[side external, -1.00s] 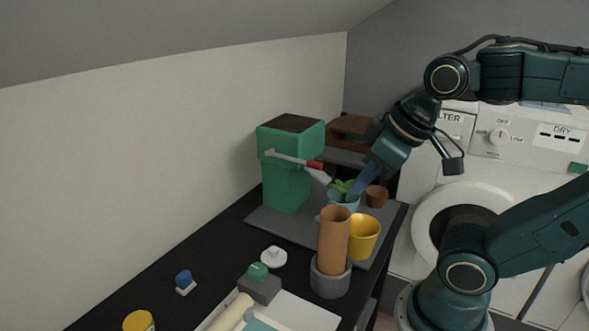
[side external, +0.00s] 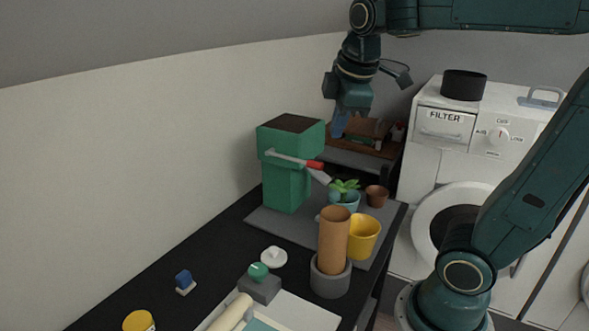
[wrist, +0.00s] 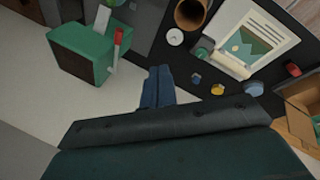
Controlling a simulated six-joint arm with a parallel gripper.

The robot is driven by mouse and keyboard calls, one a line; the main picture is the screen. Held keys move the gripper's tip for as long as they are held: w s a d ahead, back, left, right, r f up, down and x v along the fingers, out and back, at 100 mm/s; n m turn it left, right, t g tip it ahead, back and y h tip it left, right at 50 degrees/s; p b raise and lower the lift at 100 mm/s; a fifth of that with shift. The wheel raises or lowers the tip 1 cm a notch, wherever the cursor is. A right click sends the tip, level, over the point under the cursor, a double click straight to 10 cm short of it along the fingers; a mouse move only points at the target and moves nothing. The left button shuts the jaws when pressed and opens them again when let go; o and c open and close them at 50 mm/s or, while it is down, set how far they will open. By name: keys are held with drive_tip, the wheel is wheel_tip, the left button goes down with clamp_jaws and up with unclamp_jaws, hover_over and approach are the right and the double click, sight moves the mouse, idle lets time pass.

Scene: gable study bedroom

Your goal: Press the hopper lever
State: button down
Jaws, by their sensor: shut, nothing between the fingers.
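The green hopper (side external: 287,180) with a dark top stands on a grey mat (side external: 268,224) against the pale wall. Its lever (side external: 285,158) is a light grey bar along the side, ending in a red tip (side external: 315,165). In the wrist view the hopper (wrist: 80,62) is at upper left, with the red lever tip (wrist: 118,37) to its right. My gripper (side external: 340,128) is shut and empty, above and to the right of the lever, apart from it. Its blue fingers (wrist: 157,84) show at the middle of the wrist view.
A potted plant (side external: 344,194), yellow cup (side external: 364,236), small terracotta pot (side external: 377,195) and brown cylinder (side external: 334,234) in a grey holder crowd the area right of the hopper. A white lid (side external: 273,257) lies in front. The sloped wall is close behind.

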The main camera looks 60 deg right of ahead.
drive_tip(key=w+d+r+n+g, duration=0.1)
drive_tip(key=w+d+n+g, duration=0.1)
drive_tip(key=w+d+n, duration=0.3)
drive_tip(key=n+g, duration=0.1)
drive_tip(key=n, duration=0.5)
hover_over(314, 164)
drive_tip(key=a, duration=0.3)
drive_tip(key=shift+d+f, duration=0.15)
drive_tip(key=shift+f, duration=0.5)
drive_tip(key=shift+f, duration=0.2)
drive_tip(key=shift+d+f, duration=0.45)
drive_tip(key=shift+f, duration=1.8)
drive_tip(key=shift+d+f, duration=0.45)
drive_tip(key=shift+f, duration=1.75)
drive_tip(key=shift+d+f, duration=0.45)
drive_tip(key=shift+f, duration=1.8)
